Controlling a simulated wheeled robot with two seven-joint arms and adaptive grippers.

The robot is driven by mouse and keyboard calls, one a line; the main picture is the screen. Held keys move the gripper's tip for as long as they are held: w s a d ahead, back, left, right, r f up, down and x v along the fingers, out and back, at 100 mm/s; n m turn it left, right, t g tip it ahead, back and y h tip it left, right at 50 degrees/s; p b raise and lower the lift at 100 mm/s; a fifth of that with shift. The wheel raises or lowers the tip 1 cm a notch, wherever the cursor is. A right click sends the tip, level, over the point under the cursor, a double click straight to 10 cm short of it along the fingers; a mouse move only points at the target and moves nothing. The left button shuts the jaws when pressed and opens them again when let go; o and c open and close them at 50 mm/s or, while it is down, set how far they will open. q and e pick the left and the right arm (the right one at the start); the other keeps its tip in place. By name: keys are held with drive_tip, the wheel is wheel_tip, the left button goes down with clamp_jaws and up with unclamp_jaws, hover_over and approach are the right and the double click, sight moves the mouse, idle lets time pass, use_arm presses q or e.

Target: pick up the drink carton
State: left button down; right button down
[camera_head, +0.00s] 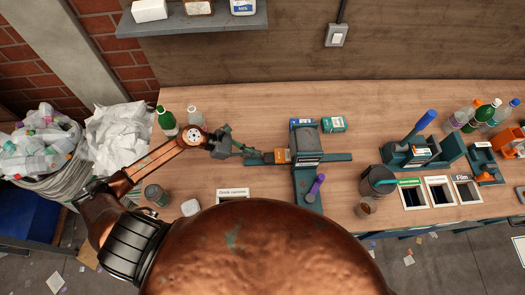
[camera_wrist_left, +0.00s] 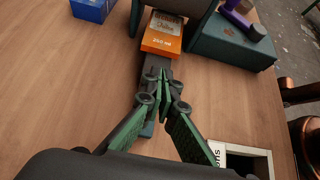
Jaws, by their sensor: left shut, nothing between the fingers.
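An orange drink carton (camera_head: 282,156) lies on the dark belt strip (camera_head: 338,157) at the mouth of a grey-green machine (camera_head: 306,146). In the left wrist view, the carton (camera_wrist_left: 161,36) has a white-lettered orange end facing me and its far part is under the machine. My left gripper (camera_head: 262,156) is shut and empty, just left of the carton. In the left wrist view its green fingertips (camera_wrist_left: 164,74) meet over the strip, short of the carton's near end. My right gripper is not in view.
A blue box (camera_head: 300,122) and a teal carton (camera_head: 333,124) lie behind the machine. A purple-handled lever (camera_head: 316,186) stands in front. A labelled drink-cartons opening (camera_head: 232,194) is nearer me. Bottles (camera_head: 167,121) stand behind my left arm. Wood is clear between.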

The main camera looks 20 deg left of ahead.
use_arm(q)
drive_tip(key=p, duration=0.3)
approach(286, 156)
drive_tip(key=d, duration=0.2)
drive_tip(key=w+d+f, duration=0.1)
drive_tip(key=w+d, duration=0.1)
drive_tip(key=d, duration=0.1)
drive_tip(key=shift+w+d+f, duration=0.15)
drive_tip(key=shift+d+f, duration=0.1)
drive_tip(key=shift+d, duration=0.05)
drive_tip(key=shift+d+f, duration=0.1)
drive_tip(key=shift+f, duration=0.8)
drive_tip(key=shift+f+b, duration=0.15)
drive_tip(key=shift+b, duration=0.35)
drive_tip(key=shift+f, duration=0.15)
